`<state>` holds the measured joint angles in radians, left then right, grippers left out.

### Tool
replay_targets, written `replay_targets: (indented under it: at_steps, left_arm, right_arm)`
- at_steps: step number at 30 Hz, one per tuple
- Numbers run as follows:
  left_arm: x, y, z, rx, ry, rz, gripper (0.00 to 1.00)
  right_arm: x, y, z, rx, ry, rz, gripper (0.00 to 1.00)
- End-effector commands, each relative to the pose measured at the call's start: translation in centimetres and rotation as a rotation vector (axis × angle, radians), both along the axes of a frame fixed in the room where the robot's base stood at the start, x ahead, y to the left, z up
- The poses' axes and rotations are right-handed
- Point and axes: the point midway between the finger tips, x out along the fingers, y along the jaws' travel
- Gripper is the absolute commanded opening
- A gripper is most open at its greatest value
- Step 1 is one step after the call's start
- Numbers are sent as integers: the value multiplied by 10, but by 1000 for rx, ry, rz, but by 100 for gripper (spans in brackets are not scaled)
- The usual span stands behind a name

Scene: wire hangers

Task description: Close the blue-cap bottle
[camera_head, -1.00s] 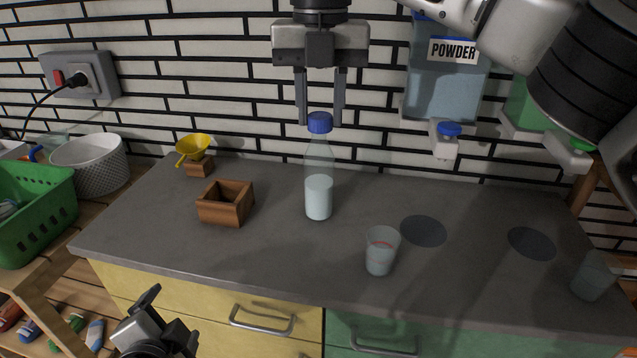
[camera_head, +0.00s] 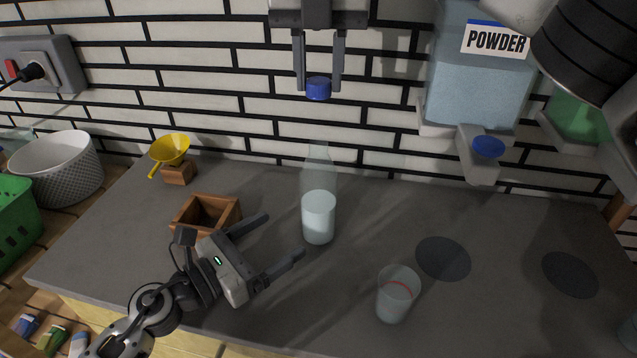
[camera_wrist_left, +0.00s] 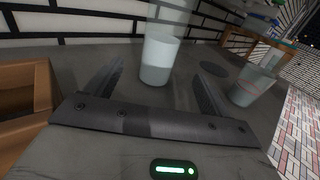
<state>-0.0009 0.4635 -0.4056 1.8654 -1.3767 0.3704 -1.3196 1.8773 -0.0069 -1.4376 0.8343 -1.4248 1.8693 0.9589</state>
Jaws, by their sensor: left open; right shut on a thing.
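The clear bottle (camera_head: 319,212) stands upright on the grey counter, partly filled with whitish liquid. Its neck is uncapped. The blue cap (camera_head: 318,88) is held above it between the fingers of my right gripper (camera_head: 319,82), which points down in front of the tiled wall. My left gripper (camera_head: 283,242) is open and empty, low over the counter at the left of the bottle, its fingers pointing toward it. In the left wrist view the bottle (camera_wrist_left: 159,58) stands just beyond and between the open fingers (camera_wrist_left: 158,85), its top cut off.
A wooden box (camera_head: 207,213) sits close behind my left gripper. A clear cup (camera_head: 397,294) with a red line stands right of the bottle at the front. A yellow funnel (camera_head: 170,150) stands at back left; a powder dispenser (camera_head: 478,100) hangs at right.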

Motion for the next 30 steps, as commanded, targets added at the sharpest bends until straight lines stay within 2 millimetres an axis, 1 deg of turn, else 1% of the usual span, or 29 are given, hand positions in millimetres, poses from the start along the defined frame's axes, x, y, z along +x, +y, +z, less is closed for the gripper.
replay_targets:
  at_steps: [12, 16, 20, 30]
  left_arm:
    - [0, -1, 0, 5, -2, -3, 82]
    - [5, -5, 0, 1, -2, -3, 82]
    - [16, -19, 1, 0, -4, -4, 82]
    - [59, -67, 1, 1, -2, -3, 82]
  right_arm:
    - [0, 0, 0, 0, 0, 1, 10]
    - [0, 0, 0, 0, 0, 1, 10]
    - [0, 0, 0, 0, 0, 1, 10]
    - [0, 0, 0, 0, 0, 1, 10]
